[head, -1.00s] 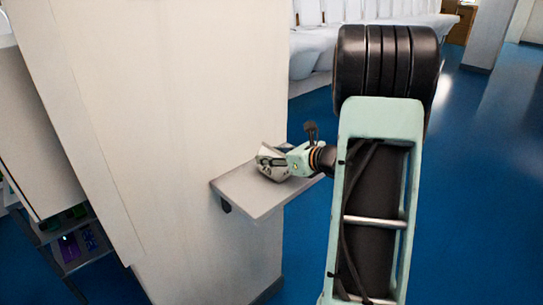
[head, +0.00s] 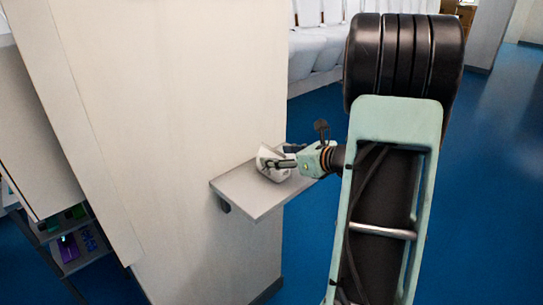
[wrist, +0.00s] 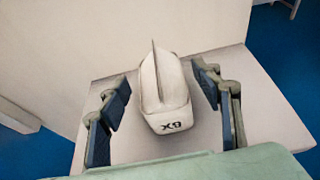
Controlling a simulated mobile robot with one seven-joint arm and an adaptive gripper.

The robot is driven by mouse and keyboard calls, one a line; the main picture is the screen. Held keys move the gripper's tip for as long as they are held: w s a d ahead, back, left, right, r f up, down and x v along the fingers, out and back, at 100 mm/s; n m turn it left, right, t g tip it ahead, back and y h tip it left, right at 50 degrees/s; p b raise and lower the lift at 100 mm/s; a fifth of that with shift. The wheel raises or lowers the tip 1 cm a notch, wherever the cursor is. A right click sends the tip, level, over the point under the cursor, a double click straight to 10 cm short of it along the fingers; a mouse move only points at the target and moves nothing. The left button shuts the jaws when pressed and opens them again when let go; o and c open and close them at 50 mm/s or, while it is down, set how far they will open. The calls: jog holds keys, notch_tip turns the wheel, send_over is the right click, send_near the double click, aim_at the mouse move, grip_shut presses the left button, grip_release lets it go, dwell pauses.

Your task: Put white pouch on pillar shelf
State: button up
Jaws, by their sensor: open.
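The white pouch (wrist: 166,94) stands on the pillar shelf (wrist: 130,147), with dark lettering on its near end and a thin upright ridge on top. In the head view the pouch (head: 270,161) is on the shelf (head: 247,197), partly hidden by my gripper (head: 285,158). In the wrist view my gripper (wrist: 164,92) is open, with one finger on each side of the pouch. Gaps show between both fingers and the pouch.
The shelf juts from the pale pillar (head: 200,120). A rack with several items (head: 75,245) stands at the left. White seat-like shapes (head: 320,50) line the back. Blue floor (head: 480,200) is clear at the right.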

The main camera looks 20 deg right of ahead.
jog(key=v, duration=0.8)
jog(key=shift+s, duration=0.15)
jog(key=shift+r, duration=0.1)
